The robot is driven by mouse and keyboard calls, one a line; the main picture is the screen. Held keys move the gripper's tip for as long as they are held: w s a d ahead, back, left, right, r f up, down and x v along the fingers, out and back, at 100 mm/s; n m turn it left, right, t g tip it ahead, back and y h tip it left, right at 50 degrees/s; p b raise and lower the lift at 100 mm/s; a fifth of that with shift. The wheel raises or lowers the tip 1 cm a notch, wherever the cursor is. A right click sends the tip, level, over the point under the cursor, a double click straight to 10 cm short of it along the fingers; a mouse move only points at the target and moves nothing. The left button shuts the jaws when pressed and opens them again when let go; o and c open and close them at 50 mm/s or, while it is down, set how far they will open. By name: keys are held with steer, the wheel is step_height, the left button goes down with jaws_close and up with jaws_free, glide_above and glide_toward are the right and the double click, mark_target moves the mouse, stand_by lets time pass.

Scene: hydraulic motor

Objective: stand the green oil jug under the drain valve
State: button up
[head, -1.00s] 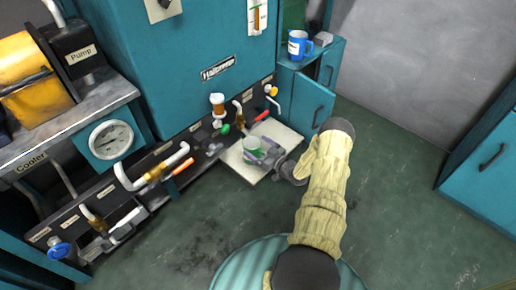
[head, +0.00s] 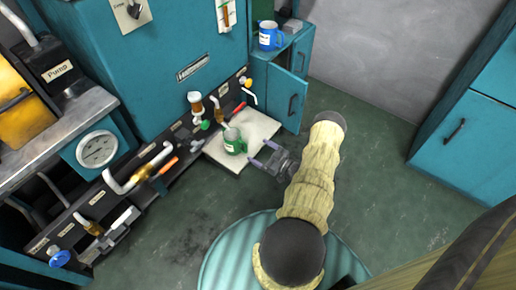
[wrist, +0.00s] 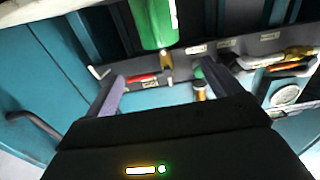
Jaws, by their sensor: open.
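The green oil jug (head: 234,141) stands upright on a pale pull-out shelf (head: 262,128) at the foot of the teal machine. A valve with a green knob (head: 205,125) sits just left of the jug; I cannot tell for sure that it is the drain valve. My gripper (head: 264,154) is open and empty, to the right of the jug and apart from it. In the wrist view the green jug (wrist: 153,22) shows at the top, beyond the open fingers (wrist: 165,92).
A blue jug (head: 270,36) stands on the teal cabinet, whose door (head: 291,101) hangs open near my arm. Pipes and valves line the black panel (head: 130,178). A red-handled part (head: 238,109) lies behind the green jug. The floor to the right is clear.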

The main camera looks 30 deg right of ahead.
stand_by(0.4)
steer(key=w+a+r+g+h, duration=0.35)
steer(key=w+r+g, duration=0.25)
steer(key=w+r, duration=0.65)
steer(key=s+a+r+m+g+h, duration=0.1)
steer(key=s+a+r+g, duration=0.15)
steer(key=r, duration=0.35)
steer(key=s+a+r+g+h, duration=0.1)
steer(key=s+a+r+h, duration=0.1)
steer(key=s+a+r, duration=0.3)
steer(key=s+a+r+m+g, duration=0.1)
steer(key=s+a+r, duration=0.4)
steer(key=s, duration=0.5)
steer(key=s+a+r+m+g, duration=0.2)
steer(key=s+a+r+g, duration=0.2)
steer(key=s, duration=0.5)
steer(key=a+r, duration=0.2)
steer(key=a, duration=0.1)
steer(key=shift+s+a, duration=0.3)
steer(key=shift+s, duration=0.05)
